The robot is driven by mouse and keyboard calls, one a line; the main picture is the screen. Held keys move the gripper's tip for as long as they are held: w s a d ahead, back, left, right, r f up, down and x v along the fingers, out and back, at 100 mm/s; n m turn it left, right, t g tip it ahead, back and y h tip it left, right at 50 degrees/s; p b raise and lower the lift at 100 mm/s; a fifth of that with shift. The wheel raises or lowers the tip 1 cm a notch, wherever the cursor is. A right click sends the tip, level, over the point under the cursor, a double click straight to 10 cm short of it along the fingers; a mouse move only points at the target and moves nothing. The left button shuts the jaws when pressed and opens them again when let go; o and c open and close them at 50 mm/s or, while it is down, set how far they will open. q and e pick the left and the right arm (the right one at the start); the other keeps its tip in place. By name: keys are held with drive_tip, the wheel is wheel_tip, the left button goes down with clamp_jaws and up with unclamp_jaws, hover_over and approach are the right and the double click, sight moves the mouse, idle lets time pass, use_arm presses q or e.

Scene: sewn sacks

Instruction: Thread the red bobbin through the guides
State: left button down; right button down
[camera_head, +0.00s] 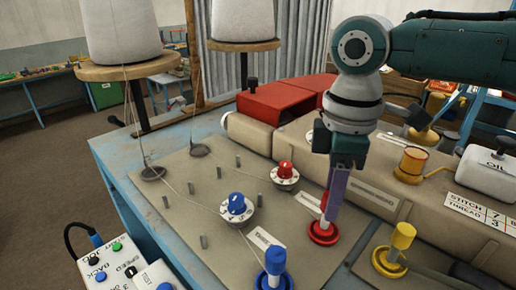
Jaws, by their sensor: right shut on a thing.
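My right gripper (333,196) reaches down from the right and is shut on the red bobbin (323,202). Its finger hides most of the bobbin. The bobbin is at the round red base (323,234); I cannot tell if it is seated or slightly raised. The guides on the tan plate include several small grey pins (218,172), a red-capped dial (285,172) and a blue-capped dial (237,206). The red dial is left of and behind the gripper. My left gripper is not in view.
A blue bobbin (275,260) stands at the front and a yellow bobbin (403,236) at right. Thin threads run down from white cones (243,20) to the plate. The tan machine body (372,192) lies behind the gripper. A button box (115,260) is at front left.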

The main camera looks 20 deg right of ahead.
drive_tip(key=shift+f, duration=0.2)
drive_tip(key=c, duration=0.5)
unclamp_jaws()
drive_tip(key=shift+c, duration=0.2)
